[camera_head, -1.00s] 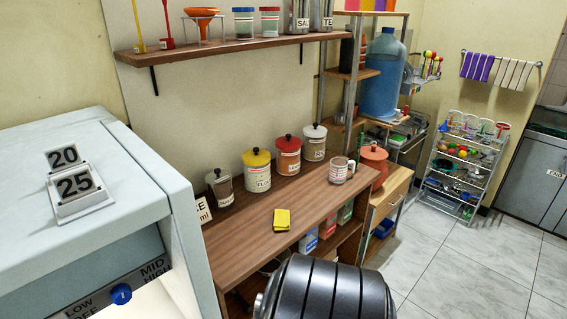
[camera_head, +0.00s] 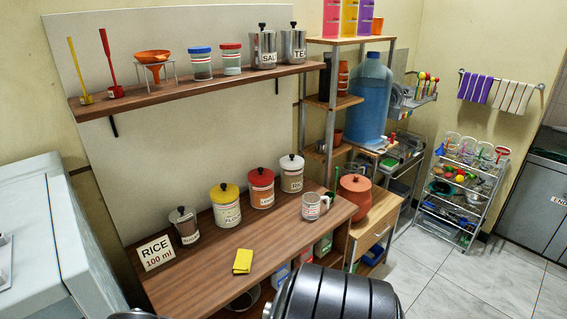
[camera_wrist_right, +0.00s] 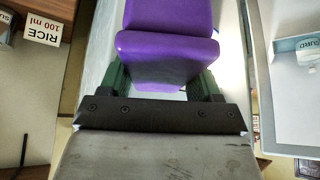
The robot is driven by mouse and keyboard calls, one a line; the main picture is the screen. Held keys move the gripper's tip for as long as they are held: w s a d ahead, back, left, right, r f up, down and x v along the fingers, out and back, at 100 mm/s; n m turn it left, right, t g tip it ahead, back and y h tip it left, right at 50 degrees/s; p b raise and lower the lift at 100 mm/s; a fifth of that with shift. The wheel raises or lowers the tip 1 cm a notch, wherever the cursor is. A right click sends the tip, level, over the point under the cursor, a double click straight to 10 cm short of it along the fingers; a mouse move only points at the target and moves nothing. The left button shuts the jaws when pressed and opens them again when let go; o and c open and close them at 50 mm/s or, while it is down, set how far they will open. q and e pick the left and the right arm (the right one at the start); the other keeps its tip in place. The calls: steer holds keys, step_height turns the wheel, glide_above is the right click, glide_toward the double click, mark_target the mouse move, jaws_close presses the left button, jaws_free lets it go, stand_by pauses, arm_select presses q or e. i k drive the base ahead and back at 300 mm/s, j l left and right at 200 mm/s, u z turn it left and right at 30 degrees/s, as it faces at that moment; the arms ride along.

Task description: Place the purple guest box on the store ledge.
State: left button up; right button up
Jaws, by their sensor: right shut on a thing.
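In the right wrist view a purple object (camera_wrist_right: 168,45), which looks like the purple guest box, sits between the dark green fingers of my right gripper (camera_wrist_right: 160,80). The gripper is shut on it. The top of the object runs out of the frame. In the head view the right gripper and its load are not seen. My left gripper is in neither view. I cannot tell which surface is the store ledge; a wooden wall shelf (camera_head: 190,86) and a tall shelf unit (camera_head: 352,41) are in view. Pink, yellow and purple holders stand on the unit's top.
The wooden counter (camera_head: 200,283) holds lidded canisters, a mug (camera_head: 314,206), a yellow cloth (camera_head: 243,260) and a RICE sign (camera_head: 156,252). Jars and metal canisters crowd the wall shelf. A white appliance (camera_head: 40,240) stands at the left. Tiled floor is clear at the right.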

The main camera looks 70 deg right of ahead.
mark_target(196, 288)
steer(key=k+l, duration=0.1)
steer(key=l, duration=0.15)
steer(key=k+l, duration=0.1)
steer(key=i+l+z, duration=0.2)
steer(key=l, duration=0.15)
steer(key=i+l+z, duration=0.15)
steer(key=l, duration=0.15)
steer(key=i+l+z, duration=0.2)
steer(key=k+l, duration=0.1)
